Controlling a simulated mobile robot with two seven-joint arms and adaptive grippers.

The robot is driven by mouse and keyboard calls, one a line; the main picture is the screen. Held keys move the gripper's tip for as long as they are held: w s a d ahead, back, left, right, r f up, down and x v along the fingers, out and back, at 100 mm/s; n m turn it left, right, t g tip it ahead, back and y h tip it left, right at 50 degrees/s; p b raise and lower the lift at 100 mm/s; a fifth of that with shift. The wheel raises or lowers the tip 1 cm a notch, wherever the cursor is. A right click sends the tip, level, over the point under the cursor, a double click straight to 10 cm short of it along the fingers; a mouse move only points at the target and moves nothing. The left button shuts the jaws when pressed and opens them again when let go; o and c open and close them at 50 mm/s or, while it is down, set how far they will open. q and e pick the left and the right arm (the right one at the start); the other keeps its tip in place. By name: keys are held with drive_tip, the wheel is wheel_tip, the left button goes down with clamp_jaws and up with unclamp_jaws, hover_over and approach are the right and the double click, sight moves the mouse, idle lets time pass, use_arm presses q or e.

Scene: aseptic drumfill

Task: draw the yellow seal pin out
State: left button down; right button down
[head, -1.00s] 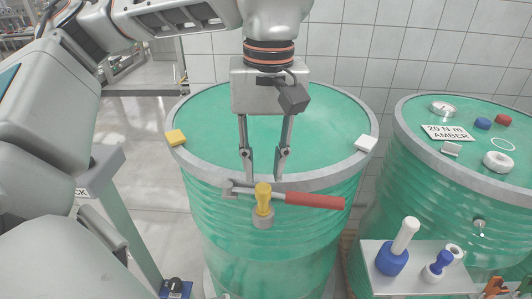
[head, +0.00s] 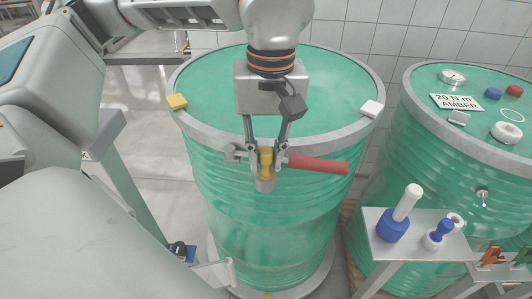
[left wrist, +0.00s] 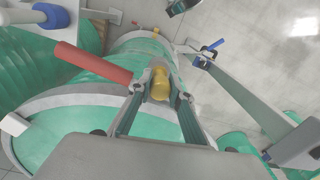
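The yellow seal pin (head: 265,158) stands upright in a grey fitting (head: 265,184) at the front of the green drum's rim. My left gripper (head: 266,160) points down with one fingertip on each side of the pin. In the left wrist view, the pin's yellow head (left wrist: 160,84) lies between the fingertips, with narrow gaps seeming to remain, so the gripper looks open around it. The lower part of the pin is hidden in the fitting. My right gripper is not in view.
The green drum (head: 230,85) carries a yellow block (head: 177,102) and a white block (head: 372,108) on its rim. A second drum (head: 425,120) stands right. A small grey stand (head: 405,248) holds blue-and-white tools in front of it. Open floor lies left.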

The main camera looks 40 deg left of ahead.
use_arm(q)
drive_tip(key=c, duration=2.6)
unclamp_jaws()
drive_tip(key=shift+c, duration=0.2)
clamp_jaws()
drive_tip(key=shift+r+p, duration=0.65)
drive_tip(key=shift+r, duration=0.1)
drive_tip(key=shift+r+p, duration=0.85)
drive_tip(key=shift+r, duration=0.2)
drive_tip(key=shift+r+p, duration=1.45)
drive_tip(key=shift+r, duration=0.2)
